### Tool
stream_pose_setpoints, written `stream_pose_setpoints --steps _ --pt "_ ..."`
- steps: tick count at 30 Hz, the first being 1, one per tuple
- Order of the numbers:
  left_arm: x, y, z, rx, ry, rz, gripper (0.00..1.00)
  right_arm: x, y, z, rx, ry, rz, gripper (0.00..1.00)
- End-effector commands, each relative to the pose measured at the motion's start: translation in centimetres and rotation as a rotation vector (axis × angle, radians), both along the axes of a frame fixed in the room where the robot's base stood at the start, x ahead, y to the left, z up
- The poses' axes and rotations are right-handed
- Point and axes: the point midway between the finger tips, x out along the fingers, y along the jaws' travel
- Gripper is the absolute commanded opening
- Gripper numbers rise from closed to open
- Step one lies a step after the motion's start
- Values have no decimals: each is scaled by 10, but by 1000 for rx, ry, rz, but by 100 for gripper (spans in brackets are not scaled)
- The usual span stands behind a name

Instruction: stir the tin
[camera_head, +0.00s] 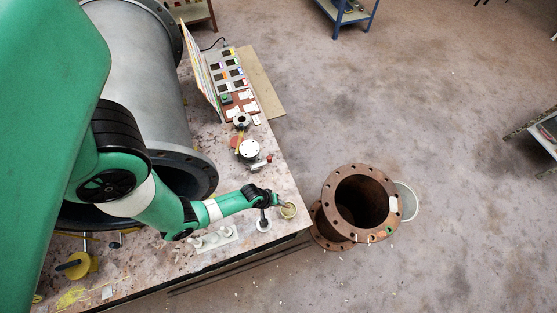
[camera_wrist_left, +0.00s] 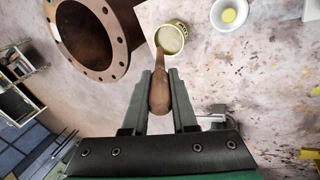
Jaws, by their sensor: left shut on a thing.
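The tin (camera_head: 288,211) is a small round can with yellowish contents at the table's right corner. It also shows in the left wrist view (camera_wrist_left: 172,38), upper middle. My left gripper (camera_head: 276,200) is right beside and above it, shut on a brown wooden-looking stirring tool (camera_wrist_left: 159,97). The tool's thick handle sits between the fingers (camera_wrist_left: 161,76). Its narrow end reaches over the near rim of the tin; I cannot tell how deep it goes. My right gripper is not in view.
A white round dish (camera_wrist_left: 229,13) with a yellow middle stands near the tin. The table edge is close. A rusty flanged pipe (camera_head: 364,204) stands on the floor just beyond. A valve-like part (camera_head: 248,150) and a large grey pipe (camera_head: 140,75) are farther back.

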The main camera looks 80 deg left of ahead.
Motion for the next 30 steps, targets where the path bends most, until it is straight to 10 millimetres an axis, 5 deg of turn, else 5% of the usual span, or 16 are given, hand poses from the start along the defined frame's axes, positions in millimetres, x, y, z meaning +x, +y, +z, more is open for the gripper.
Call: stream_pose_setpoints --steps 12,30 --pt "-14 -4 -41 0 0 1 0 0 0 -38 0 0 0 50" --pt "4 1 -82 0 0 0 0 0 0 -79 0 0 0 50"
